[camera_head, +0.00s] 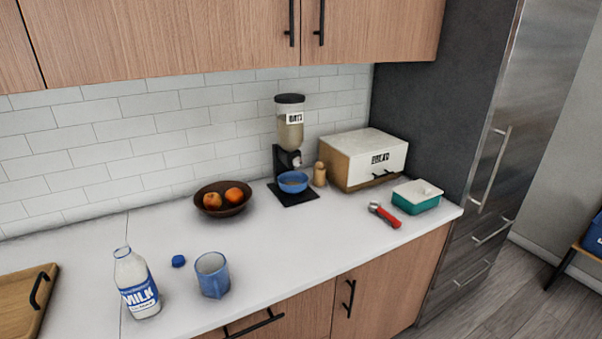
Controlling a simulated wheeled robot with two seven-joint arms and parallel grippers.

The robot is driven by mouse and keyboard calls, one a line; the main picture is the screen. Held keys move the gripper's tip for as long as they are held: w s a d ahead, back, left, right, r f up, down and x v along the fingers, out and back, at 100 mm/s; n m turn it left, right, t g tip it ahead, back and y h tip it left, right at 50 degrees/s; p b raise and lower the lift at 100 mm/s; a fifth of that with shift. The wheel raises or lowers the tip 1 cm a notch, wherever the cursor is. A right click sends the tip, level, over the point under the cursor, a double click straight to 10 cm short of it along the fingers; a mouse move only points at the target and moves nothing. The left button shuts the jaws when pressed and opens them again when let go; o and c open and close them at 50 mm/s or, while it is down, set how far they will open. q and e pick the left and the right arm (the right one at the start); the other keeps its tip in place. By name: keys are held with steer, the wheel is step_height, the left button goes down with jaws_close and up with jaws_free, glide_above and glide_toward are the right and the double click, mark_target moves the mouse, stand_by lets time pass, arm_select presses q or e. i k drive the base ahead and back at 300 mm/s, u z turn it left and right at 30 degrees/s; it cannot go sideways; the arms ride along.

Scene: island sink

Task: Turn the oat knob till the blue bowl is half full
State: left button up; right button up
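The oat dispenser (290,122) stands against the tiled wall at the back of the counter, with a black lid, a clear hopper labelled OATS holding pale oats, and a black stand. Its knob (296,161) appears as a small light part at the front, below the hopper. The blue bowl (293,184) sits upright on the dispenser's black base, under the outlet. How much is in the bowl is too small to tell. Neither of my grippers shows in the head view.
A bread box (356,171), wooden shaker (320,174), teal butter dish (406,205) and red-handled tool (384,215) lie right of the dispenser. A fruit bowl (236,210) is left. The middle counter is clear.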

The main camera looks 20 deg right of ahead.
mark_target(297, 161)
steer(key=u, duration=2.35)
steer(key=k, duration=1.15)
steer(key=z, duration=1.45)
steer(key=i, duration=0.5)
